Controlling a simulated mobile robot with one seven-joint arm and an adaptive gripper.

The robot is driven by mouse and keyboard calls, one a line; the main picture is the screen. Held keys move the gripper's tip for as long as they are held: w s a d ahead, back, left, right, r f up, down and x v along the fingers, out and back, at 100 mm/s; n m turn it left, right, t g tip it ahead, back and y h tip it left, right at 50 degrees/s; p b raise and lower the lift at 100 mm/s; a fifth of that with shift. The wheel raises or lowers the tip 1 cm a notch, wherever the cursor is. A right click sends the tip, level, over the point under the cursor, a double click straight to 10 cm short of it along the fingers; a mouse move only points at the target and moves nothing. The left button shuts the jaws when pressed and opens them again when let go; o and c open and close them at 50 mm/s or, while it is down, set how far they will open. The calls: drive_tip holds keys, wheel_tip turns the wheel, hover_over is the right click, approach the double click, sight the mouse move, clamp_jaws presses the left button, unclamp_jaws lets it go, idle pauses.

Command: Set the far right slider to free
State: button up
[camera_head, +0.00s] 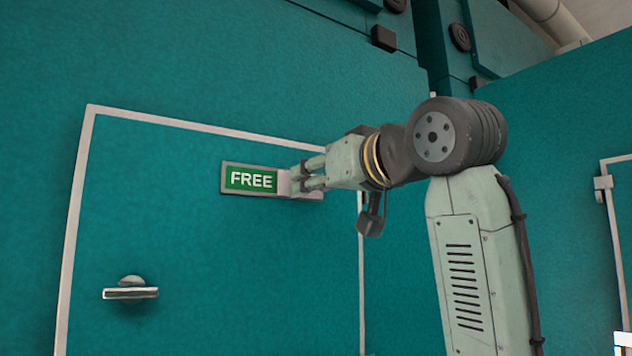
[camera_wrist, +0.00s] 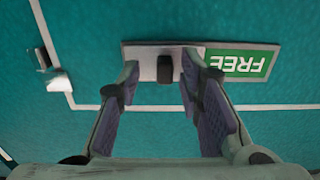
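The slider sign (camera_head: 250,180) on the teal door shows the word FREE in white on green. Its pale sliding cover (camera_head: 284,184) sits at the right end of the frame in the head view. In the wrist view the sign reads upside down, with the cover (camera_wrist: 147,67) at left and its dark knob (camera_wrist: 165,69) sticking out. My gripper (camera_head: 300,182) is at the cover. In the wrist view its two fingers (camera_wrist: 160,80) stand apart on either side of the knob, with a gap visible on both sides.
A door handle (camera_head: 130,290) is at the lower left of the same door. A light frame (camera_head: 80,200) edges the door. Another door with a hinge (camera_head: 603,184) is at the far right. Dark blocks (camera_head: 384,38) stick out above.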

drive_tip(key=v, duration=1.1)
drive_tip(key=shift+s+d, duration=0.2)
drive_tip(key=shift+s, duration=0.1)
